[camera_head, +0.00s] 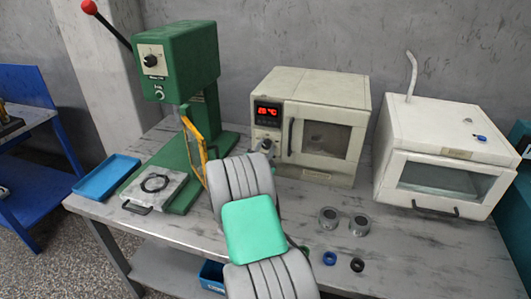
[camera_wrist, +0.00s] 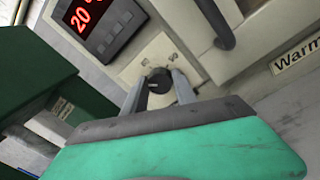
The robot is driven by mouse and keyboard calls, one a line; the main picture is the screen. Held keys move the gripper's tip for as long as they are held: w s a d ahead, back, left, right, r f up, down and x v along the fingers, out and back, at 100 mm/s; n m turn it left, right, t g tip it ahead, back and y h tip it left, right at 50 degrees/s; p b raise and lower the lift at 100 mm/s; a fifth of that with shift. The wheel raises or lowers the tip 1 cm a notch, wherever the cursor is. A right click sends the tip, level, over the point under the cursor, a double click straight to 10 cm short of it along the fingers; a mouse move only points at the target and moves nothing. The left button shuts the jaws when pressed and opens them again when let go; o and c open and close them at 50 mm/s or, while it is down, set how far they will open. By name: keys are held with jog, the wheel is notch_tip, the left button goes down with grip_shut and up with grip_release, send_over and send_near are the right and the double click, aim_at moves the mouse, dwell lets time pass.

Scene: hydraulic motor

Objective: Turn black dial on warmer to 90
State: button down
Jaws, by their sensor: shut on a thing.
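The warmer is a cream box (camera_head: 325,97) with a dark window, standing in the middle of the table. Its red display (camera_head: 267,112) also shows in the wrist view (camera_wrist: 88,18), where it appears to read 20. The black dial (camera_wrist: 158,80) sits on a pale plate below the display. My gripper (camera_wrist: 160,88) is at the dial, with one finger on each side of it, shut on it. In the head view my arm covers part of the area below the dial, and the fingertips are hard to make out there.
A green press (camera_head: 178,62) with a yellow guard stands left of the warmer, with a blue tray (camera_head: 106,177) beside it. A white chamber (camera_head: 445,150) stands to the right. Two metal cups (camera_head: 359,225) and small rings (camera_head: 357,265) lie on the table in front.

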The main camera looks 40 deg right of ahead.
jog(key=m+b, duration=0.6)
jog(key=shift+f+m, duration=0.4)
jog(key=m+b, duration=0.6)
jog(key=b, duration=0.1)
jog(key=shift+f+m+h, duration=0.15)
jog(key=shift+m+h, duration=0.15)
jog(key=m+g+b, duration=0.1)
jog(key=m+b, duration=0.5)
jog(key=b, duration=0.2)
jog(key=shift+m, duration=0.4)
jog(key=m+b, duration=0.2)
jog(key=shift+w+b, duration=0.1)
jog(key=shift+b, duration=0.25)
jog(key=shift+r+m+b, duration=0.2)
jog(key=shift+m+b, duration=0.8)
jog(key=shift+m, duration=0.3)
jog(key=c, duration=1)
grip_release()
